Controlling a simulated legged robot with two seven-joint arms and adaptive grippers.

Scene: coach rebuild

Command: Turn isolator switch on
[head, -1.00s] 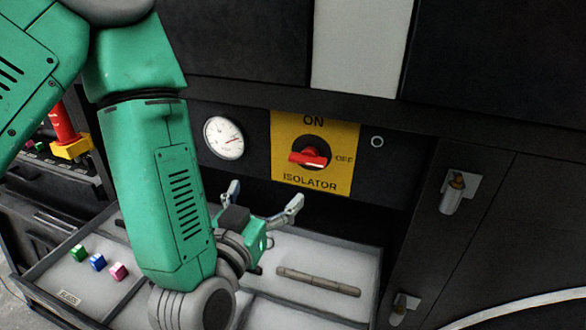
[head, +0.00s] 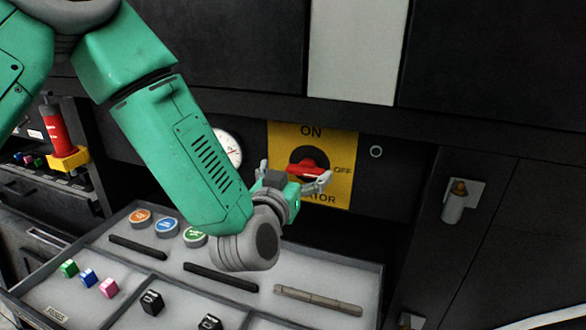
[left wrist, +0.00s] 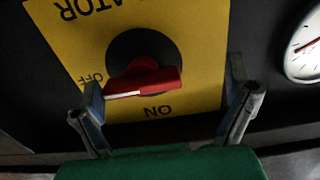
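The isolator is a yellow plate (head: 341,150) with a red rotary knob (head: 306,168) on a black disc, marked ON at the top and OFF at the right. The knob's handle lies roughly sideways, toward OFF. In the left wrist view the plate appears upside down, and the red knob (left wrist: 145,80) sits ahead of my fingers. My left gripper (head: 293,178) is open in front of the plate. Its fingers (left wrist: 168,100) are spread wide, one on each side of the knob in the picture; contact cannot be made out. My right gripper is out of view.
A gauge (head: 229,149) is left of the plate, partly behind my arm. Below is a tray (head: 375,285) with coloured cubes, round buttons and dark bars. A latch (head: 456,201) sticks out from the right panel. A red cylinder (head: 57,132) stands at far left.

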